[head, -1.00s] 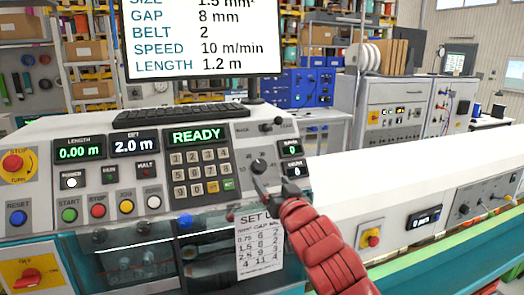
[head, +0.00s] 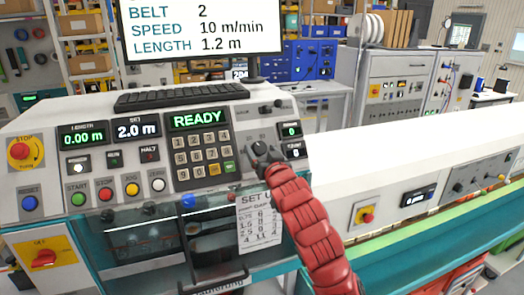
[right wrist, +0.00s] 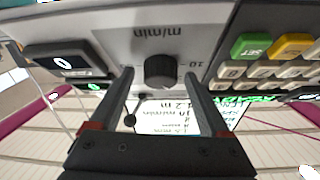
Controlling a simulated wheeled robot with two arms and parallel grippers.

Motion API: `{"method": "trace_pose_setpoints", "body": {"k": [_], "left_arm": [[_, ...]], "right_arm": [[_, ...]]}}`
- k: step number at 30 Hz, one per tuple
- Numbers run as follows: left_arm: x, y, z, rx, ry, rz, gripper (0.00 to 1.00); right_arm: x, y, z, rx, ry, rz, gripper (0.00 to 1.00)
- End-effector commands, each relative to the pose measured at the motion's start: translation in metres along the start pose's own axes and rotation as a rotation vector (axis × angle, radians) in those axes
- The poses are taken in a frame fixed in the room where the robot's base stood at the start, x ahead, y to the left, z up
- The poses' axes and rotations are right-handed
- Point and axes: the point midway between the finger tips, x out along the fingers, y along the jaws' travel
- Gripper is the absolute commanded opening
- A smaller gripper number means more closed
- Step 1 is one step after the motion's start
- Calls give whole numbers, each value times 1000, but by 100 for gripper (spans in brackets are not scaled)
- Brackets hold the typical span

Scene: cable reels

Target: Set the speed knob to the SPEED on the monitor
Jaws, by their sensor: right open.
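The monitor (head: 265,32) in the head view reads SPEED 10 m/min. The speed knob (right wrist: 160,70) is a dark round knob in the right wrist view, with "m/min" and a "10" mark printed near it, upside down. In the head view the knob (head: 259,147) is partly covered by my right gripper (head: 262,153), at the right of the console. My right gripper (right wrist: 158,76) is open, with one finger on each side of the knob and gaps visible between. The knob's pointer is not clear. My left gripper is not in view.
A keypad (head: 204,155) sits left of the knob, and small displays (head: 290,130) are close on its right. A black keyboard (head: 182,96) lies on top of the console. A setup sheet (head: 260,220) hangs below. A long white machine cover (head: 400,150) extends right.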

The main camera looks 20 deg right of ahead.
Motion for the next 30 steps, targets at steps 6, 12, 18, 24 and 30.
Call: {"method": "trace_pose_setpoints", "body": {"k": [6, 12, 18, 24, 30], "left_arm": [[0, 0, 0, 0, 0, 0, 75], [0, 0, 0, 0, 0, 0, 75], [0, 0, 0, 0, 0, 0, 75], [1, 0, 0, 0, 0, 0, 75], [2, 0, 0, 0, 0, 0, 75]], "right_arm": [[0, 0, 0, 0, 0, 0, 52], [0, 0, 0, 0, 0, 0, 16], [0, 0, 0, -1, 0, -1, 0], [0, 1, -1, -25, -1, -18, 0], [0, 3, -1, -105, -2, -76, 0]]}}
